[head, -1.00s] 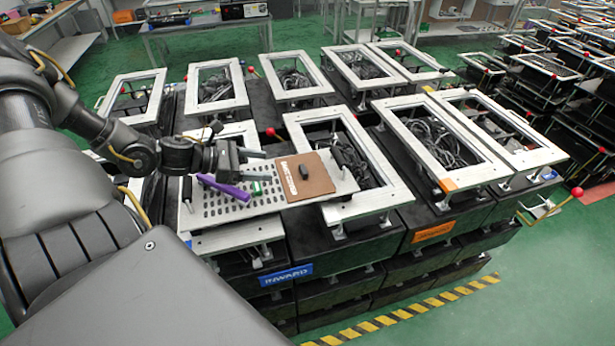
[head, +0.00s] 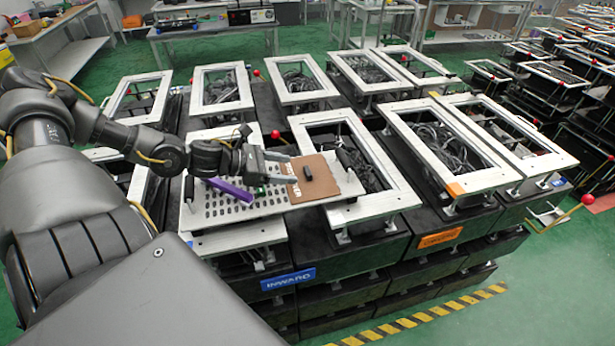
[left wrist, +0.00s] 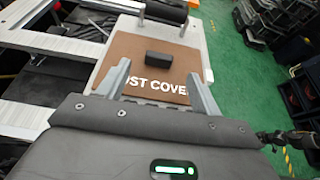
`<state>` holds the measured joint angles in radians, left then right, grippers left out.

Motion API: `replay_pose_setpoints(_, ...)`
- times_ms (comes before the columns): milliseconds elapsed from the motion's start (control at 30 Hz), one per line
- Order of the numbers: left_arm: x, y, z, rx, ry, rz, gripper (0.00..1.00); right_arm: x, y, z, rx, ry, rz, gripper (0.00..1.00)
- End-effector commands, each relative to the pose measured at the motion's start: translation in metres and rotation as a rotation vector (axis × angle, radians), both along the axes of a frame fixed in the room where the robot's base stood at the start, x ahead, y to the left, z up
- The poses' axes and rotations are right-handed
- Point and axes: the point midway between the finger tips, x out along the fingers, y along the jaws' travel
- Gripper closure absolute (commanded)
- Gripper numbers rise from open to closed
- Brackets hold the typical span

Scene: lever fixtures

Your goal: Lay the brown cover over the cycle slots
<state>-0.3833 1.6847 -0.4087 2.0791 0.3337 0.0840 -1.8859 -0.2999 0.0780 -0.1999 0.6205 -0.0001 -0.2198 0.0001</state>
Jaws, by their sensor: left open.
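The brown cover (head: 325,188) lies flat on the right part of a pale plate (head: 273,208). White lettering runs along its near edge in the left wrist view (left wrist: 130,57), partly hidden by a finger. A black block handle (head: 307,173) stands on the cover; it also shows in the left wrist view (left wrist: 158,58). The dark oval slots (head: 225,204) fill the plate's left part and are uncovered. My left gripper (head: 291,168) is open over the cover's left side. Its fingers (left wrist: 158,72) point toward the handle, which is just beyond the tips.
A purple bar (head: 230,189) and a small green piece (head: 261,190) lie on the plate near my left gripper.

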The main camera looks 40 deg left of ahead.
Motion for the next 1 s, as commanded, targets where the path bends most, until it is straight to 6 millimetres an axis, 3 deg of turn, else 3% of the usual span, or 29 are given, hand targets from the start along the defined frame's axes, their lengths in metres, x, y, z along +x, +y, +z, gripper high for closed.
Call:
replay_pose_setpoints(267, 0.023, -0.015, -0.018, -0.005, -0.008, 0.002, 0.35, 0.000, 0.001, -0.035, 0.001, 0.001, 0.000, 0.64)
replay_pose_setpoints(600, 0.037, -0.024, -0.019, -0.002, -0.005, 0.002, 0.35, 0.000, 0.000, -0.038, 0.000, 0.001, 0.000, 0.64)
replay_pose_setpoints(933, 0.038, -0.026, -0.020, 0.000, 0.000, 0.000, 0.35, 0.000, -0.003, -0.038, -0.003, 0.001, 0.001, 0.64)
replay_pose_setpoints(1000, 0.038, -0.026, -0.020, 0.000, 0.000, 0.000, 0.42, 0.000, -0.003, -0.038, -0.003, 0.001, 0.001, 0.64)
